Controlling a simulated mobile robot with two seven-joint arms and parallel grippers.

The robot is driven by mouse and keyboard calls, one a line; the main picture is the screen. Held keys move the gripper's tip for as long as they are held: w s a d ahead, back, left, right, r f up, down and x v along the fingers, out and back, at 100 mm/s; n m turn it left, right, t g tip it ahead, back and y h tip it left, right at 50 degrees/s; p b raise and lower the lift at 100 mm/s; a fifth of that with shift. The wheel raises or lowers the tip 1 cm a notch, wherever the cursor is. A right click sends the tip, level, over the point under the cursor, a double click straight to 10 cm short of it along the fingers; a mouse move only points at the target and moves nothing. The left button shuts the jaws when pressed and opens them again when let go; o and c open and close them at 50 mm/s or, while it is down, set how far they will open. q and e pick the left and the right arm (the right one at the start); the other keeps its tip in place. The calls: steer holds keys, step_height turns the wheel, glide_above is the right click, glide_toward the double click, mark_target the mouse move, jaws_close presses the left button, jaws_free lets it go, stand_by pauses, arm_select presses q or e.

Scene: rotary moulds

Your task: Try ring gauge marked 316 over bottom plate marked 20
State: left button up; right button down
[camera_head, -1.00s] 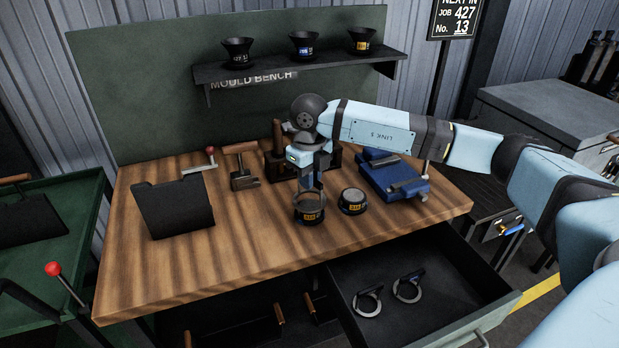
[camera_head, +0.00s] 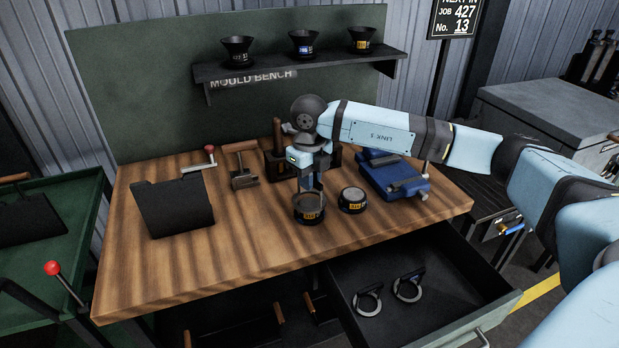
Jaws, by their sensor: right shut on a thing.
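My right gripper (camera_head: 312,182) points straight down over the bench. It is shut on the rim of a dark, open-topped round piece (camera_head: 309,214) with a yellow label. This piece is at the bench top; I cannot tell whether it touches the wood. A second dark round piece (camera_head: 352,206) with a yellow label stands just right of it, apart. The labels are too small to read, so I cannot tell which is marked 316 or 20. Two rings with dark grips, a left one (camera_head: 367,309) and a right one (camera_head: 416,295), lie in the drawer. My left gripper is out of view.
A blue vice (camera_head: 393,180) stands right of the round pieces. A dark rack (camera_head: 275,160) is behind my gripper. A wood-handled tool (camera_head: 245,180) and a black plate stand (camera_head: 178,212) are left. The open drawer (camera_head: 462,335) juts out in front. The bench's front left is clear.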

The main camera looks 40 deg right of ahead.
mark_target(309, 204)
steer(key=shift+f+b, duration=0.3)
steer(key=shift+f, duration=0.2)
steer(key=shift+f, duration=0.35)
stand_by(0.6)
steer(key=shift+f+b, duration=0.4)
steer(key=shift+b, duration=0.1)
steer(key=shift+f, duration=0.25)
stand_by(0.5)
steer(key=shift+r, duration=0.1)
steer(key=shift+r+p, duration=0.7)
steer(key=shift+r, duration=0.6)
steer(key=shift+r+p, duration=0.6)
steer(key=shift+r, duration=0.4)
steer(key=shift+r+p, duration=0.7)
steer(key=shift+r, duration=0.65)
